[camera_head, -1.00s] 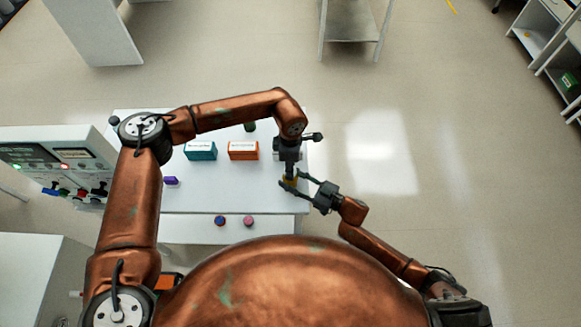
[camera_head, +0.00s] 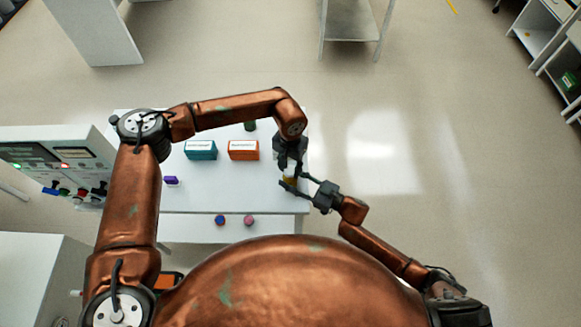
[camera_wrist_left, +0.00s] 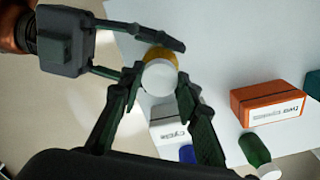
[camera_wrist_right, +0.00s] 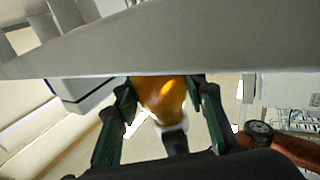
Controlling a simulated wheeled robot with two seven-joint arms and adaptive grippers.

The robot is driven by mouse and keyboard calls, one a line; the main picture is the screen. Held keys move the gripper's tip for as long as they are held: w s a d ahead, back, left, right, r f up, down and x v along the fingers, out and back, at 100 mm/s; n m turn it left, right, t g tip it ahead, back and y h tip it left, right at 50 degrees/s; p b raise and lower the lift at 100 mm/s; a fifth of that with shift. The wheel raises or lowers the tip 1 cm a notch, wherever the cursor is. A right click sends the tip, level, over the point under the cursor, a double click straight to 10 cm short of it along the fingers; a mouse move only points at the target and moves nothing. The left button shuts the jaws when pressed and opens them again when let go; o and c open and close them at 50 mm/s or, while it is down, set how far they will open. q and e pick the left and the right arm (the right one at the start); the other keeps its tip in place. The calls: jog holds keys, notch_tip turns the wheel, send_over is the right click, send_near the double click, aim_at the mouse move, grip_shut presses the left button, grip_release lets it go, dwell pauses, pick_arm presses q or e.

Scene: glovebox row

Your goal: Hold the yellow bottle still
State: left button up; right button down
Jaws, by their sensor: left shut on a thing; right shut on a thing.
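The yellow bottle (camera_head: 291,181) stands at the right edge of the white table, partly hidden by my grippers. Its white cap (camera_wrist_left: 159,77) faces the left wrist camera, with a rim of yellow body behind it. My left gripper (camera_head: 290,170) comes from above and is shut on the white cap, one finger on each side. My right gripper (camera_head: 294,180) comes from the right and is shut on the bottle's body. In the right wrist view the amber body (camera_wrist_right: 160,97) sits between the right fingers.
On the white table (camera_head: 190,200) are a teal box (camera_head: 201,150), an orange box (camera_head: 244,150), a green bottle (camera_head: 250,127) and a purple item (camera_head: 171,181). A blue cap (camera_head: 220,220) and a pink cap (camera_head: 248,220) lie in front. A control panel (camera_head: 50,155) is at left.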

pick_arm(q)
jog(key=m, duration=0.5)
jog(key=shift+m, duration=0.4)
jog(key=o, duration=0.7)
jog(key=shift+o, duration=0.2)
jog(key=shift+r, duration=0.15)
jog(key=shift+r, duration=2.15)
jog(key=shift+c, duration=0.4)
